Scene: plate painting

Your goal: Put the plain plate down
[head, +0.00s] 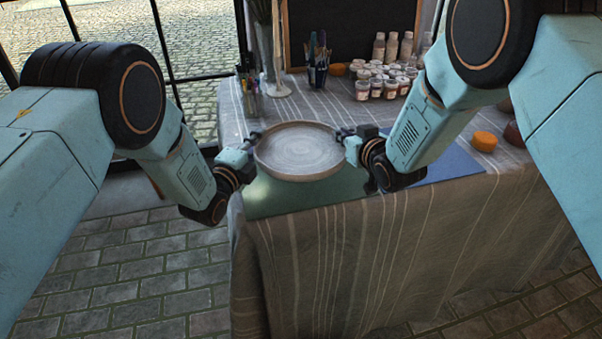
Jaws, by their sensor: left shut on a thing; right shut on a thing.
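The plain plate (300,150) is round, pale grey-brown and undecorated, with a raised rim. It is level at the front left of the table, over a green mat (305,195). My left gripper (252,142) is shut on the left side of its rim. My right gripper (345,138) is shut on the right side of its rim. I cannot tell whether the plate's underside touches the mat or is slightly above it. Both fingertips are small and partly hidden by the rim.
The table has a striped cloth (330,260). A blue mat (450,165) lies right of the green one. Several paint jars (376,85), brush holders (318,75) and a dark board (350,30) stand behind. An orange pot (484,141) is at the right.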

